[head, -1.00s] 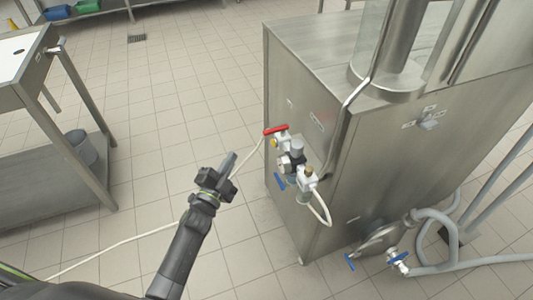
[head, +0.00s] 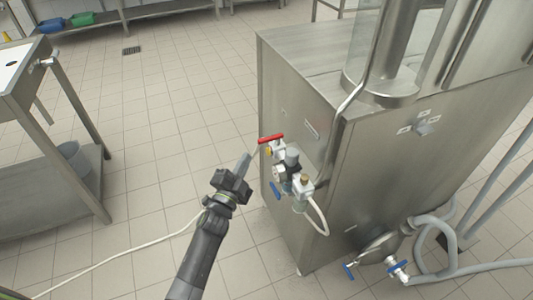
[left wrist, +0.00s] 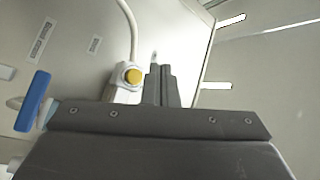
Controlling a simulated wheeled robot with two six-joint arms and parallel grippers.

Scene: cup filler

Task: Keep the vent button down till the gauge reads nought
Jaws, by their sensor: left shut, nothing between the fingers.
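My left gripper (head: 242,168) is shut and empty, pointing up and right, just left of the valve group on the steel cabinet's side. In the left wrist view its closed fingers (left wrist: 160,85) show just right of a round yellow button (left wrist: 132,75) on a white fitting; I cannot tell whether they touch, and the button does not look covered. In the head view a small yellow part (head: 268,151) shows under the red lever (head: 270,139). A small round gauge (head: 279,171) sits in the group; its reading is too small to tell. My right gripper is not in view.
The steel cabinet (head: 300,240) fills the right side. A blue handle (head: 275,190) hangs below the valve group, and a white hose (head: 322,215) loops at its right. A pale line (head: 130,257) crosses the floor. A steel table (head: 40,180) stands left, with open floor between.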

